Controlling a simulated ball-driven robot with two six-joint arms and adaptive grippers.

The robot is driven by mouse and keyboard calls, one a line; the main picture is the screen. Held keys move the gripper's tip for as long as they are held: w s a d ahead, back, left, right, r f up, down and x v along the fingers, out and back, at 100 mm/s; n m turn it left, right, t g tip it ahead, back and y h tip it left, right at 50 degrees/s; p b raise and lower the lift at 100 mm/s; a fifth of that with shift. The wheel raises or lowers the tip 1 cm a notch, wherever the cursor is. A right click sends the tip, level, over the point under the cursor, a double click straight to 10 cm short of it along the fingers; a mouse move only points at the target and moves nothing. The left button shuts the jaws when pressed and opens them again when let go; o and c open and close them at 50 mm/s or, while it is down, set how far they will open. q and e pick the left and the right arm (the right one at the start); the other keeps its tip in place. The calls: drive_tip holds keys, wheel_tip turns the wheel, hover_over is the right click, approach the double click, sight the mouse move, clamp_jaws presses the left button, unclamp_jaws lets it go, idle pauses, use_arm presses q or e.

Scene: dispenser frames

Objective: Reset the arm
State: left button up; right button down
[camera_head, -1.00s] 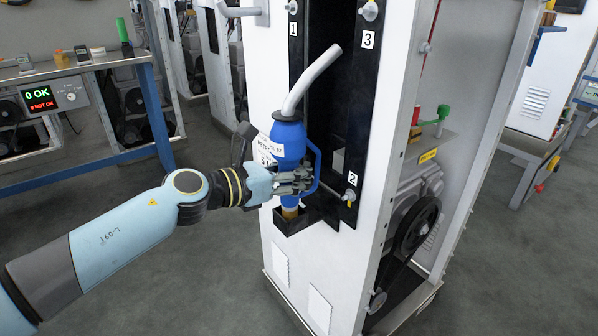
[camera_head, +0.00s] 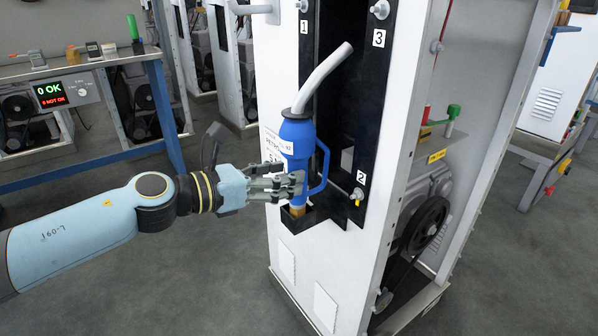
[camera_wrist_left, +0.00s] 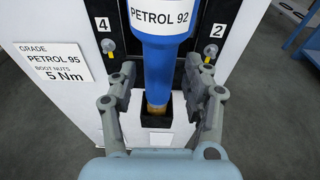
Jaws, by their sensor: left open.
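My left gripper (camera_head: 292,187) is at the front of the white dispenser frame (camera_head: 340,265), beside the blue petrol nozzle (camera_head: 297,150). The nozzle stands upright with its grey spout up and its brown lower end in a small black holder (camera_head: 296,222). In the left wrist view the gripper (camera_wrist_left: 168,95) is open, one finger on each side of the nozzle (camera_wrist_left: 160,60), with gaps to it. The nozzle's label reads PETROL 92. A card (camera_wrist_left: 55,62) on the frame reads PETROL 95, 5 Nm. My right gripper does not show.
Numbered bolts 1, 2 (camera_head: 357,196) and 3 (camera_head: 380,10) sit on the black panel. A pulley (camera_head: 424,225) and machinery stand in the frame's open side. A blue bench (camera_head: 80,165) with an OK counter (camera_head: 62,91) is at left. Grey floor lies between.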

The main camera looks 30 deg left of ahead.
use_arm(q)
drive_tip(key=shift+s+a+r, duration=0.15)
drive_tip(key=shift+s+a, duration=0.1)
drive_tip(key=shift+s, duration=0.4)
drive_tip(key=shift+r, duration=0.1)
